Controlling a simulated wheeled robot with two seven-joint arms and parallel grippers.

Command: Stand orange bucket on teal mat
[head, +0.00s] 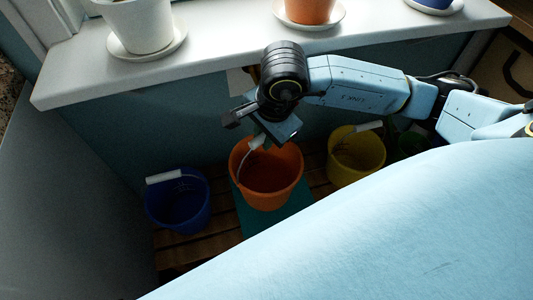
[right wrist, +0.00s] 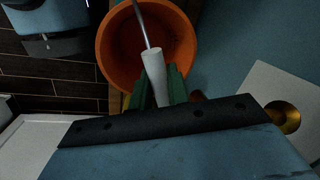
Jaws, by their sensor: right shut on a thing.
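The orange bucket (head: 267,178) is upright, open side up, over the teal mat (head: 283,224) on the slatted wooden rack. Mat shows in front of it and to its right; I cannot tell whether its base touches the mat. My right gripper (head: 263,140) is above the bucket's back rim. In the right wrist view my right gripper (right wrist: 157,88) is shut on the white grip of the handle (right wrist: 152,62), and the orange bucket (right wrist: 112,52) hangs or stands beyond the fingers. My left gripper is not in view.
A blue bucket (head: 178,204) stands left of the orange one and a yellow bucket (head: 356,160) right of it. A green bucket (head: 409,144) is partly hidden farther right. The white sill (head: 215,58) with several pots juts out above, close to my right arm.

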